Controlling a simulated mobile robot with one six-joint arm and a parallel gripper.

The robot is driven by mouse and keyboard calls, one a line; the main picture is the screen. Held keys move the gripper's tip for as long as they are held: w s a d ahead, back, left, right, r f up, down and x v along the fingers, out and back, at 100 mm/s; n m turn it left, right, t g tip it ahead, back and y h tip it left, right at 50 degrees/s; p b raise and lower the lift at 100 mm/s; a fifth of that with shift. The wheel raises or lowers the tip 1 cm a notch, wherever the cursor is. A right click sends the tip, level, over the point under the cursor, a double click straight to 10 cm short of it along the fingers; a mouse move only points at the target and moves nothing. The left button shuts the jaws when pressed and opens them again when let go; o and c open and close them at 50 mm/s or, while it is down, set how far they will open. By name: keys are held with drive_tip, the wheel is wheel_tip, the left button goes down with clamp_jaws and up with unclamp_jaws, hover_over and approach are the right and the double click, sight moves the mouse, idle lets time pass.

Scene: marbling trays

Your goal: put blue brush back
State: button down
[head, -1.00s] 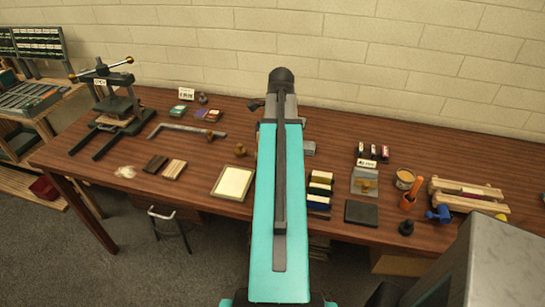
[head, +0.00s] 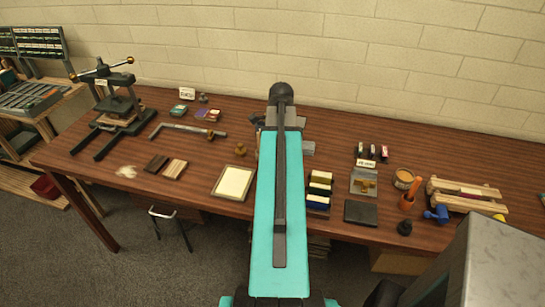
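No object is clearly recognisable as a blue brush at this size.
The brown table (head: 120,190) runs along a brick wall. A press (head: 118,108) stands at left, a pale framed tray (head: 233,183) left of my arm, a dark pad (head: 361,213) right. A wooden rack (head: 465,195) is at far right. The back right is clear.

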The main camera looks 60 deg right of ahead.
drive_tip(key=shift+f, duration=0.3)
drive_tip(key=c, duration=1.7)
unclamp_jaws()
drive_tip(key=shift+f, duration=0.1)
drive_tip(key=shift+o, duration=0.2)
drive_tip(key=shift+r, duration=0.25)
drive_tip(key=shift+s+d+r+b, duration=0.15)
drive_tip(key=shift+r+b, duration=0.25)
drive_tip(key=shift+r, duration=1.55)
drive_tip(key=shift+s+d+r+b, duration=0.15)
drive_tip(key=shift+r+b, duration=0.3)
drive_tip(key=shift+r, duration=1.55)
drive_tip(key=shift+s+d+r+b, duration=0.15)
drive_tip(key=shift+r+b, duration=0.25)
drive_tip(key=shift+r, duration=1.55)
